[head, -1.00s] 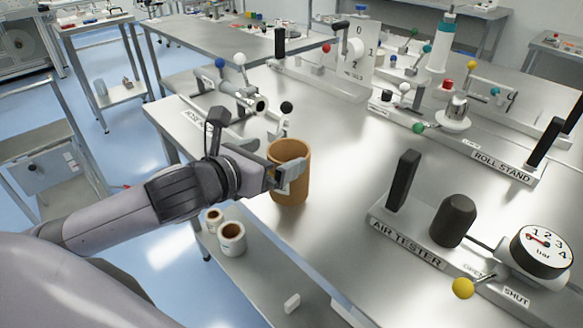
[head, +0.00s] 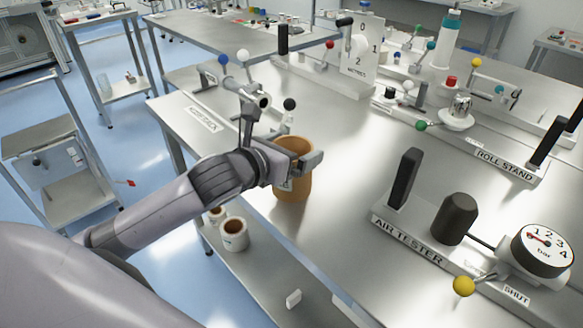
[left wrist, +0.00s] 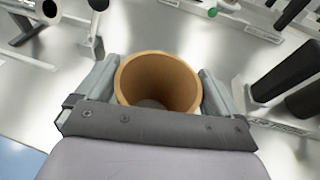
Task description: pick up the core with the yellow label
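A large brown core (head: 293,186), a hollow upright tube, stands at the left edge of the steel table. A small pale label shows low on its side; its colour is not clear. My left gripper (head: 298,163) is level around the core's upper part, with one finger on each side. In the left wrist view, the open top of the core (left wrist: 158,82) fills most of the space between the widely spread fingers (left wrist: 158,90). Whether the fingers touch it is hard to tell. My right gripper is not in view.
White rolls with brown cores (head: 234,234) sit on a lower shelf. The air tester (head: 408,240) stands to the right of the core. A lever with a black knob (head: 289,104) is close behind. The roll stand (head: 505,165) is farther right. Bare tabletop lies between them.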

